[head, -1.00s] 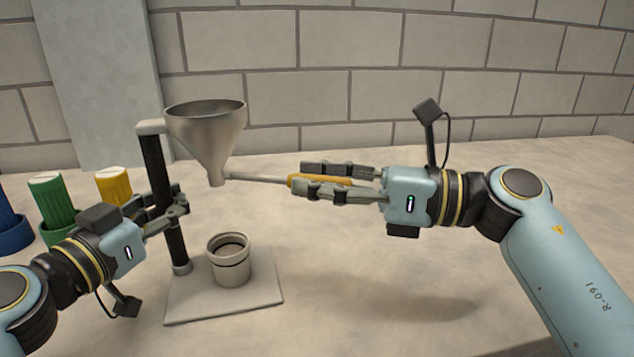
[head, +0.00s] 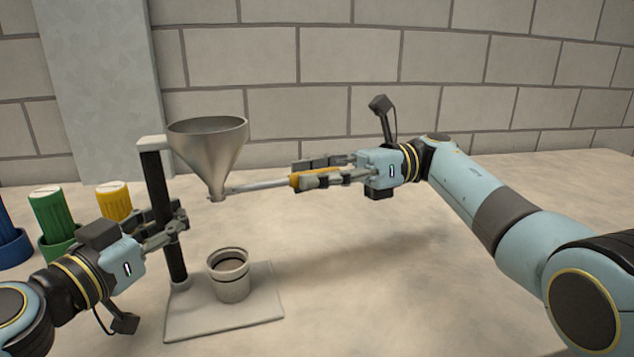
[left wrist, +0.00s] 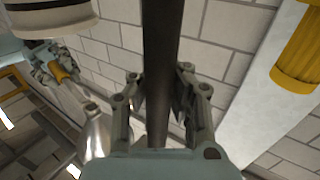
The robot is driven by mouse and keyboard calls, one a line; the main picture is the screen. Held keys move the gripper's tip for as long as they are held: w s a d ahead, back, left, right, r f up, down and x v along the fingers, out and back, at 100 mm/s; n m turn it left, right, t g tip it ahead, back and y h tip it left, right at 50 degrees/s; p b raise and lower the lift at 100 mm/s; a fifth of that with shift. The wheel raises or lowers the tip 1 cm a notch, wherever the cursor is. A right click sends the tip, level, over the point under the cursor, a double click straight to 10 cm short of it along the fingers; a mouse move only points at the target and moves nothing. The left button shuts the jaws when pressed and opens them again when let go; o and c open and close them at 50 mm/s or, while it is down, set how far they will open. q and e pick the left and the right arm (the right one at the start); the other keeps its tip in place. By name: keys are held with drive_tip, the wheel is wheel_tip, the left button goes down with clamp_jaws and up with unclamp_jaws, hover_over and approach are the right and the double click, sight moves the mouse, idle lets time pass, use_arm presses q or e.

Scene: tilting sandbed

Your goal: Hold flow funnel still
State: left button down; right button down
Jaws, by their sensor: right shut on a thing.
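The metal funnel (head: 209,152) hangs upright from a stand with a black post (head: 164,211) and a pale base plate (head: 205,322). A pale cup (head: 231,284) stands on the plate below the spout. My left gripper (head: 176,226) has its fingers on both sides of the post, closed on it in the left wrist view (left wrist: 167,100). My right gripper (head: 305,173) is shut on a tool's orange handle (head: 318,175). The tool's metal rod (head: 258,186) reaches left to the spout. Its tip appears at the spout; contact is unclear.
Green (head: 52,211) and yellow (head: 115,201) ribbed containers stand at the left, with a blue one (head: 10,243) partly cut off. A block wall (head: 350,60) closes off the back. The tabletop right of the plate is clear.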

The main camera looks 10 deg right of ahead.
drive_tip(key=shift+w+a+f+n+g, duration=0.1)
drive_tip(key=shift+w+n+g, duration=0.2)
drive_tip(key=shift+g, duration=0.25)
drive_tip(key=shift+w+a+f+n+g, duration=0.1)
drive_tip(key=shift+w+n+g, duration=0.2)
drive_tip(key=shift+g, duration=0.25)
drive_tip(key=shift+h, duration=0.3)
drive_tip(key=c, duration=1.2)
unclamp_jaws()
wheel_tip(320, 180, up, 10)
drive_tip(key=shift+a+r, duration=0.1)
drive_tip(key=shift+r, duration=0.15)
